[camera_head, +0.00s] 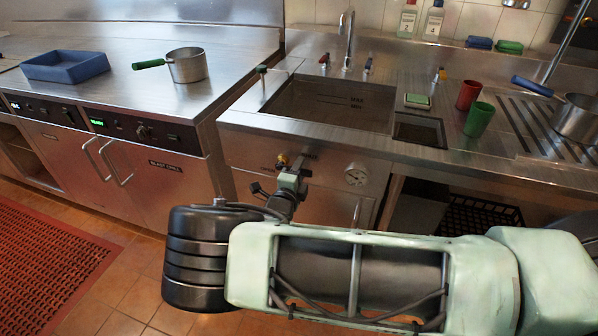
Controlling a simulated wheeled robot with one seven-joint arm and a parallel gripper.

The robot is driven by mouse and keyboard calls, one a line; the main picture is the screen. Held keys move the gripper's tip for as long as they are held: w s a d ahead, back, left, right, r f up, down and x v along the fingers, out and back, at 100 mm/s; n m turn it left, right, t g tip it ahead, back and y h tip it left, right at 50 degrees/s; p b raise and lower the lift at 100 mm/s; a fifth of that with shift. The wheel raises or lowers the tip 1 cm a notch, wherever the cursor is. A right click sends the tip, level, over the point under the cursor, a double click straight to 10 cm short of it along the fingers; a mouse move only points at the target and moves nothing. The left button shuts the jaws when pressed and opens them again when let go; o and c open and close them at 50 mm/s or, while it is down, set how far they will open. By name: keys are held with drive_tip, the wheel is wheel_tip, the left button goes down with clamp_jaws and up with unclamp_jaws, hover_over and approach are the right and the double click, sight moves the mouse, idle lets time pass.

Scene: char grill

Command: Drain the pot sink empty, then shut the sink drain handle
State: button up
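The pot sink (335,103) is a steel basin set into the counter, with dark marks on its inner wall. I cannot tell whether any water stands in it. On the cabinet front below it is a drain fitting with a brass-coloured part (282,160). My gripper (291,174) is right at this fitting, low in front of the cabinet. Its fingers overlap the fitting in the picture, so the handle's shape and position are partly hidden. I cannot tell whether the fingers touch the handle or are shut on it.
A round gauge (356,175) sits right of the fitting. A tall tap (348,40) stands behind the basin. Red cup (467,95), green cup (479,119) and a blue-handled pot (575,120) stand at right. A green-handled pot (187,65) and blue tray (65,66) are at left.

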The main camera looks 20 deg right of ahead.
drive_tip(key=b+v, duration=0.2)
drive_tip(key=v, duration=1.5)
drive_tip(key=shift+s, duration=0.15)
drive_tip(key=shift+a, duration=0.1)
